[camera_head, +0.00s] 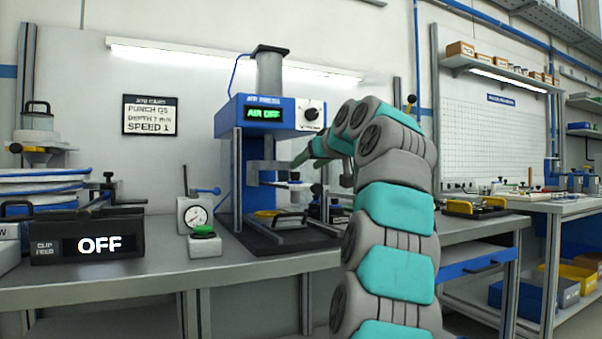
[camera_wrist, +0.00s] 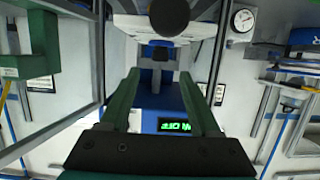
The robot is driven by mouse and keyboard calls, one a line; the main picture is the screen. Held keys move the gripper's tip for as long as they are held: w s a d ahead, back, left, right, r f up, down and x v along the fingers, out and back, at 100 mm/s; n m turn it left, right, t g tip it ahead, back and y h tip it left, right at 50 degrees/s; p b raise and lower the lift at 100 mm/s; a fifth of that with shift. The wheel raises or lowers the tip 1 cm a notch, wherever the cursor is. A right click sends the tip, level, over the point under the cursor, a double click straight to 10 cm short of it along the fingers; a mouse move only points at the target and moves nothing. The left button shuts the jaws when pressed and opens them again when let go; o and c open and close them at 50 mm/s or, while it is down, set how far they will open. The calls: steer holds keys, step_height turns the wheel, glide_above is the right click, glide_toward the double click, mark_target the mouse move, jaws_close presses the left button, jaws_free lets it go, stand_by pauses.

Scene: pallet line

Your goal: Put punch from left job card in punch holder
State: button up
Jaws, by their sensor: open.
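The left job card (camera_head: 150,115) hangs on the back wall and reads "PUNCH G5, DEPTH 7 mm, SPEED 1". The blue press (camera_head: 226,165) stands on the bench to its right, with a display (camera_head: 264,114) reading "AIR OFF". The display also shows upside down in the wrist view (camera_wrist: 175,126). My gripper (camera_head: 297,160) is in front of the press, below its head. In the wrist view its two green fingers (camera_wrist: 160,75) are apart with nothing between them. I cannot pick out the punch holder or a G5 punch for certain.
A dial gauge (camera_head: 194,214) and a green button box (camera_head: 204,243) stand left of the press. The clip feed box (camera_head: 88,239) reads "OFF". A yellow-handled fixture (camera_head: 470,207) lies on the bench to the right. The bench front (camera_head: 150,281) has bare room.

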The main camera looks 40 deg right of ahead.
steer(key=v, duration=0.4)
steer(key=shift+s, duration=0.15)
stand_by(0.9)
